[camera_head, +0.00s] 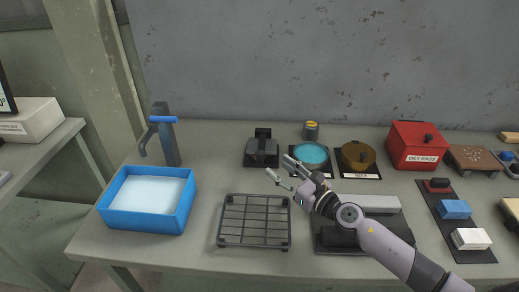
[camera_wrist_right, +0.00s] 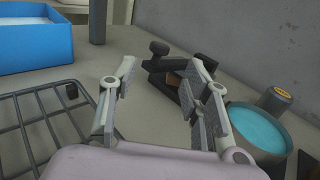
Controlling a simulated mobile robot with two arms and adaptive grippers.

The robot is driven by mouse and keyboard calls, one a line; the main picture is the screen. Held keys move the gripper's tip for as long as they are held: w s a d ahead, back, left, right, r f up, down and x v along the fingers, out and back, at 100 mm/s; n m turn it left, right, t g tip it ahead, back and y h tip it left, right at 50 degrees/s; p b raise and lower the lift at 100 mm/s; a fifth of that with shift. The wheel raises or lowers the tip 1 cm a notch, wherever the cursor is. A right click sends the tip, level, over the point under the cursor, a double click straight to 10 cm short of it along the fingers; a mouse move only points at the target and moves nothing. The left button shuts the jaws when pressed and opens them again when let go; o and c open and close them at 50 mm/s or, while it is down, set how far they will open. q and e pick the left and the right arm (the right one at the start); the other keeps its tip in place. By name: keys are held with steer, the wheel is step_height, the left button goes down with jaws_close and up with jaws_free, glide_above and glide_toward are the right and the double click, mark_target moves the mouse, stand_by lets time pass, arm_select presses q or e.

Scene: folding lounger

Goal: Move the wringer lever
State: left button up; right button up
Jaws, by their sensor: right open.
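A small black device (camera_head: 262,152), which looks like the wringer, stands on the bench behind the wire rack. In the right wrist view its dark lever with a round knob (camera_wrist_right: 159,48) shows beyond my fingers, and the right finger hides part of the device. My right gripper (camera_head: 279,167) is open and empty, in front of and slightly right of the device, apart from it. In the right wrist view its two fingers (camera_wrist_right: 166,75) are spread, with the device between and behind them. My left gripper is in neither view.
A wire rack (camera_head: 255,222) lies in front of the device, and a blue basin (camera_head: 118,220) stands at left beside a tap (camera_head: 163,135). A teal-filled bowl (camera_head: 311,154) and a brown-lidded pot (camera_head: 357,157) stand close on the right. Bench left of the device is clear.

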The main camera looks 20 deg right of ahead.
mark_target(260, 152)
steer(key=p+x, duration=0.1)
steer(key=x, duration=0.8)
steer(key=shift+w+a, duration=0.15)
steer(key=shift+c, duration=0.3)
jaws_close()
